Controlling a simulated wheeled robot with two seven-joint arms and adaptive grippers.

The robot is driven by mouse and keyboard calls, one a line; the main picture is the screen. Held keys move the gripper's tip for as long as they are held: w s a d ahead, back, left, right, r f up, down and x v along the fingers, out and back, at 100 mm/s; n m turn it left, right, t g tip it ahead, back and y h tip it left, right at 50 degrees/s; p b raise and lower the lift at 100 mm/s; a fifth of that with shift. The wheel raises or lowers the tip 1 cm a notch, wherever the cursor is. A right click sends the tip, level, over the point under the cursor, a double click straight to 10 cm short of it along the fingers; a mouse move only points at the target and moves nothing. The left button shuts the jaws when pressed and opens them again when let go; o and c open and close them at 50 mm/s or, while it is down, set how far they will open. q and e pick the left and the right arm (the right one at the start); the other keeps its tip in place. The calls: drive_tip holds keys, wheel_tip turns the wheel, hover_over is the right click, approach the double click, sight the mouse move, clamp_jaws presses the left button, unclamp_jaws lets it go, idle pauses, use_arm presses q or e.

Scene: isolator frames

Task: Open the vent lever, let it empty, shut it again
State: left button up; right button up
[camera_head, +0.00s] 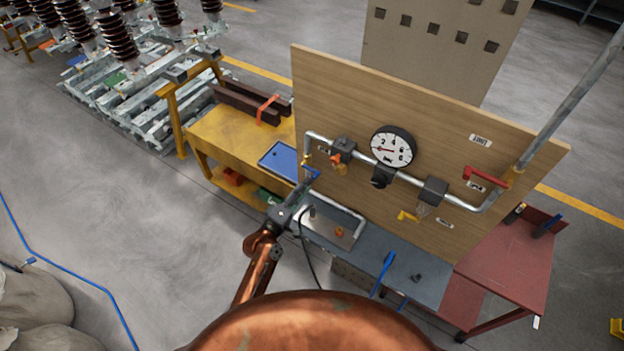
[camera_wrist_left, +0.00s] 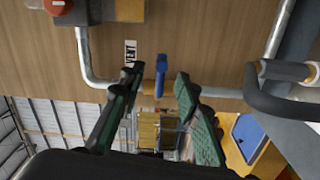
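The blue lever (camera_head: 311,173) is on the pipe at the left end of the wooden board. A small upside-down label (camera_wrist_left: 130,53) is beside it in the left wrist view; I cannot read it surely. My left gripper (camera_head: 302,188) is at this lever. In the left wrist view the blue lever (camera_wrist_left: 160,75) stands between the green-padded fingers of my open gripper (camera_wrist_left: 157,77), with a gap on each side. The round gauge (camera_head: 392,147) hangs on the board, its red needle pointing left. My right gripper is not in view.
A yellow table (camera_head: 225,135) with a blue tray (camera_head: 280,160) stands behind to the left. A red table (camera_head: 505,260) is at the right. Open floor lies at the left.

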use_arm(q)
drive_tip(key=v, duration=0.6)
idle(0.4)
